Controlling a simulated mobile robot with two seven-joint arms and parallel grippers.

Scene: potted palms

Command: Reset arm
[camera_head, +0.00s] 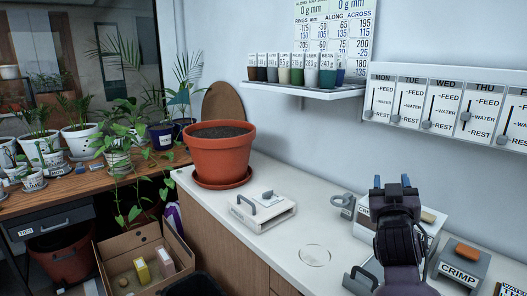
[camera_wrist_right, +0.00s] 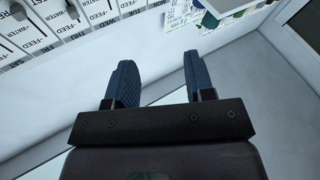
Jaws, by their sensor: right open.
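My right gripper (camera_head: 391,182) is at the lower right of the head view, raised above the white counter (camera_head: 285,221). Its two blue fingertips point up and stand apart with nothing between them. In the right wrist view the blue fingers (camera_wrist_right: 159,82) are also spread and empty, with white wall and counter surface behind them. My right arm hides part of a white box behind it. My left gripper is not in either view.
A terracotta pot (camera_head: 221,155) of soil stands on the counter, with a white handled device (camera_head: 262,211) beside it. A grey CRIMP block (camera_head: 461,265) is at the right. A shelf (camera_head: 305,90) holds several containers. Potted plants crowd the wooden table (camera_head: 75,183) at left; an open cardboard box (camera_head: 144,258) is below.

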